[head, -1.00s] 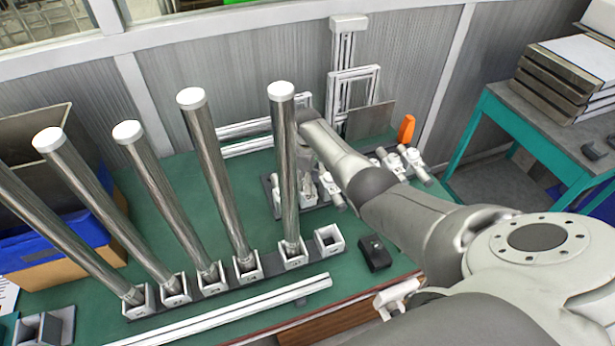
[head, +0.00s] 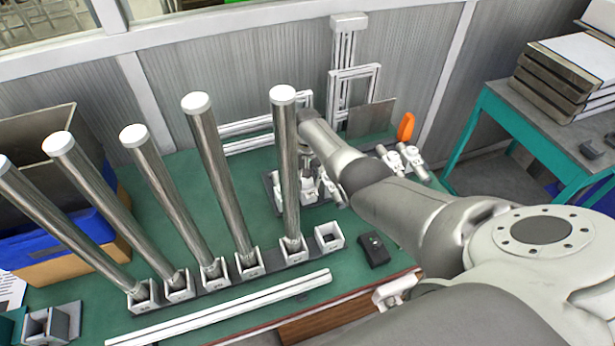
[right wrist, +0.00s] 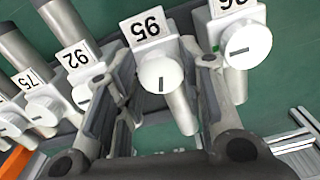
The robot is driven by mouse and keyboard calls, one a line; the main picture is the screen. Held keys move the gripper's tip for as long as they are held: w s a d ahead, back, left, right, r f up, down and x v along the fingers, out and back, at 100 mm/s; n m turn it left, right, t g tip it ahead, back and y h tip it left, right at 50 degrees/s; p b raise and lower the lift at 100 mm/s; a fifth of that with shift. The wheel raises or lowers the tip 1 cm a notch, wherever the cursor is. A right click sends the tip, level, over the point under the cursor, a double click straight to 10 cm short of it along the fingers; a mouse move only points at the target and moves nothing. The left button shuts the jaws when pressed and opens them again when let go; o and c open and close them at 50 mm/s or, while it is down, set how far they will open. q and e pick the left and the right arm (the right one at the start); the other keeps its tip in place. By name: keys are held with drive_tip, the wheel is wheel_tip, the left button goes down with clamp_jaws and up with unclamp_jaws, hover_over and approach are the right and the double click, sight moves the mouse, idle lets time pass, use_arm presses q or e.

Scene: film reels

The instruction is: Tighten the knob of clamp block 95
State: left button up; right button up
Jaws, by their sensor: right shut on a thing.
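Clamp block 95 (right wrist: 146,30) is a white block with an upside-down "95" label, in the upper middle of the right wrist view. Its round white knob (right wrist: 160,74) faces the camera, its dark slot mark near vertical. My right gripper (right wrist: 160,58) has one finger on each side of this knob and is shut on it; the exact contact is hard to see. In the head view my right gripper (head: 307,168) is at the row of clamp blocks, partly hidden behind a tall metal tube. My left gripper is not in view.
Block 92 (right wrist: 78,62) and block 96 (right wrist: 240,40) flank block 95 closely. Several tall metal tubes (head: 212,150) stand in sockets left of my arm. A black box (head: 374,250) and a white rail (head: 220,308) lie toward the table's front.

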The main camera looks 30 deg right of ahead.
sight(306, 180)
drive_tip(key=m, duration=0.3)
drive_tip(key=shift+a+m, duration=0.1)
drive_tip(key=shift+m, duration=0.2)
drive_tip(key=m, duration=0.3)
drive_tip(key=shift+w+m, duration=0.1)
drive_tip(key=shift+m, duration=0.2)
drive_tip(key=m, duration=0.6)
drive_tip(key=shift+w+m, duration=0.1)
drive_tip(key=shift+m, duration=0.2)
drive_tip(key=o, duration=1)
drive_tip(key=shift+r, duration=0.15)
wheel_tip(306, 180, up, 12)
